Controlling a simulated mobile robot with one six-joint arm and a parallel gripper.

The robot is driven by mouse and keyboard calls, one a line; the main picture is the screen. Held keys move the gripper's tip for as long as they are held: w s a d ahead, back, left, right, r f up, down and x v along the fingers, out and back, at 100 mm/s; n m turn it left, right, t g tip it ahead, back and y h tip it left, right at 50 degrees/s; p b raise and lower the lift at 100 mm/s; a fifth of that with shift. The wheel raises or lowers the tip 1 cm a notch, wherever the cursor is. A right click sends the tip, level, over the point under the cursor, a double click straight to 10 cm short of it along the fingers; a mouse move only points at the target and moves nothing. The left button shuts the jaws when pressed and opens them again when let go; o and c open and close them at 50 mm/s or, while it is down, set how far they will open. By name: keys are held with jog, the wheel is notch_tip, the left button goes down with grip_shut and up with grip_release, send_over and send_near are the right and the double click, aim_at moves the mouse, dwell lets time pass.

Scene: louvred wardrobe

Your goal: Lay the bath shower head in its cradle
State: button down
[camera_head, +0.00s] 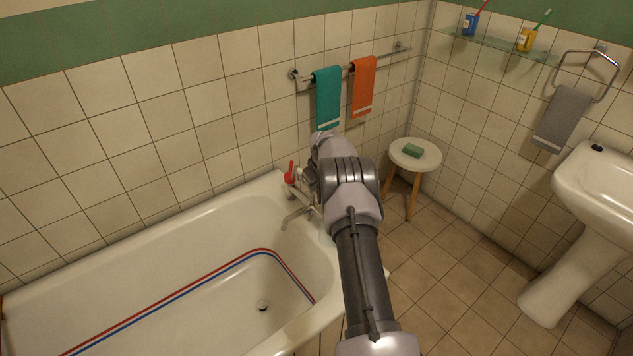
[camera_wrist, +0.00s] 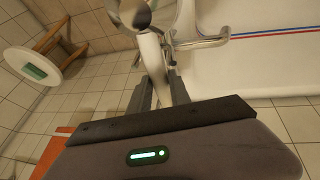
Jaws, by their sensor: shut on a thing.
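In the wrist view, my gripper (camera_wrist: 158,88) is shut on the bath shower head (camera_wrist: 151,52). Its pale handle runs up between the fingers to a round metallic head at the top edge. The chrome bath tap (camera_wrist: 212,41) is close beside the handle; I cannot tell whether they touch. In the head view, the tap (camera_head: 297,212) is at the bath's far right end, with a red part (camera_head: 290,173) above it. My arm hides the gripper and most of the shower head there. I cannot make out the cradle clearly.
The white bath (camera_head: 150,262) fills the lower left, with red and blue stripes inside. A round stool (camera_head: 427,160) with green soap (camera_head: 412,150) stands right of my arm. Teal (camera_head: 327,98) and orange (camera_head: 363,86) towels hang behind. A sink (camera_head: 600,190) is at right.

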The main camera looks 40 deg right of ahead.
jog(key=shift+f, duration=0.35)
jog(key=c, duration=1.1)
grip_release()
jog(key=shift+r, duration=0.1)
jog(key=p+v, duration=0.6)
jog(key=v, duration=1.1)
jog(key=shift+r, duration=0.2)
